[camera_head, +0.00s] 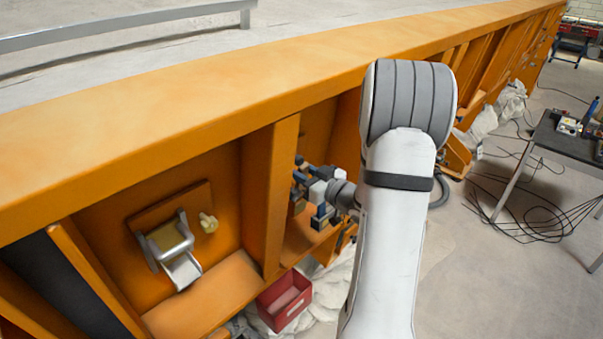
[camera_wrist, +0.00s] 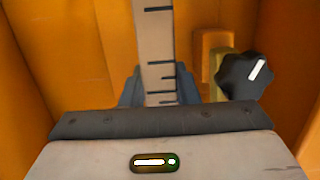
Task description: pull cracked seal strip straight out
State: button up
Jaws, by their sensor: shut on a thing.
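The seal strip (camera_wrist: 155,45) is a pale grey-beige band with several dark cross-lines, running upright from the top edge of the wrist view down between my fingers. My gripper (camera_wrist: 158,92) is shut on it, with a dark blue-grey finger on either side. The strip's upper end lies outside the wrist view. In the head view my gripper (camera_head: 301,178) reaches into an orange bay beside a vertical rib. I cannot make out the strip clearly there.
A black knob (camera_wrist: 245,75) with a white mark stands close right of my fingers. The orange rib (camera_head: 272,190) borders the bay. A red bin (camera_head: 283,301) sits below. A metal latch (camera_head: 172,250) and yellow knob (camera_head: 208,222) are in the left bay. A table (camera_head: 570,145) stands right.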

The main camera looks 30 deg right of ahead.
aim_at(304, 165)
jog(key=shift+r, duration=0.35)
jog(key=shift+s+d+r+p, duration=0.1)
jog(key=shift+s+r+p, duration=0.05)
jog(key=shift+r+p, duration=0.45)
jog(key=shift+s+d+r+p, duration=0.15)
jog(key=shift+r+p, duration=0.2)
jog(key=shift+r, duration=0.45)
jog(key=shift+a, duration=0.15)
jog(key=v, duration=0.8)
jog(key=shift+b, duration=0.45)
